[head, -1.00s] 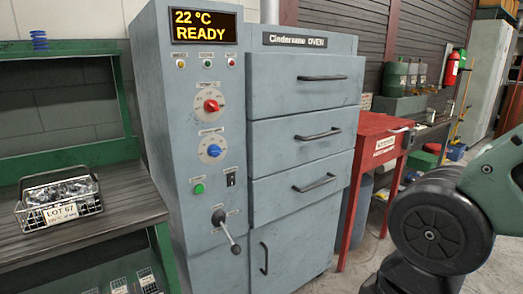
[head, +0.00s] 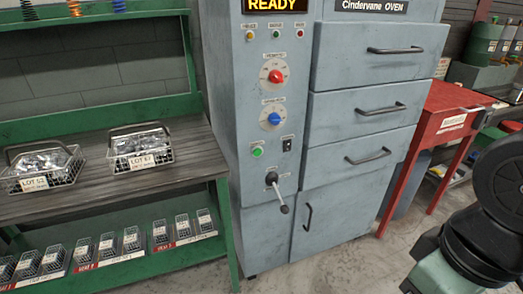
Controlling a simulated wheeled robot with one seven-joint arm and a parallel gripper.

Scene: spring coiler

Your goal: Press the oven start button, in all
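The grey-blue oven (head: 365,80) stands in the middle, with its drawers shut. Its control column (head: 234,75) is on the left side. The display (head: 275,5) reads READY, cut off at the top. A small green button (head: 257,151), likely the start button, sits below the red dial (head: 276,76) and the blue dial (head: 274,119). A black switch (head: 287,144) is to its right, and a lever (head: 280,193) is below. My arm shows at the lower right, apart from the oven. My gripper is out of view.
A green-framed bench (head: 95,200) at left holds two wire baskets, LOT 52 (head: 40,165) and LOT 67 (head: 141,150), with several small baskets on its lower shelf. A red table (head: 455,105) stands right of the oven. Bare floor lies in front.

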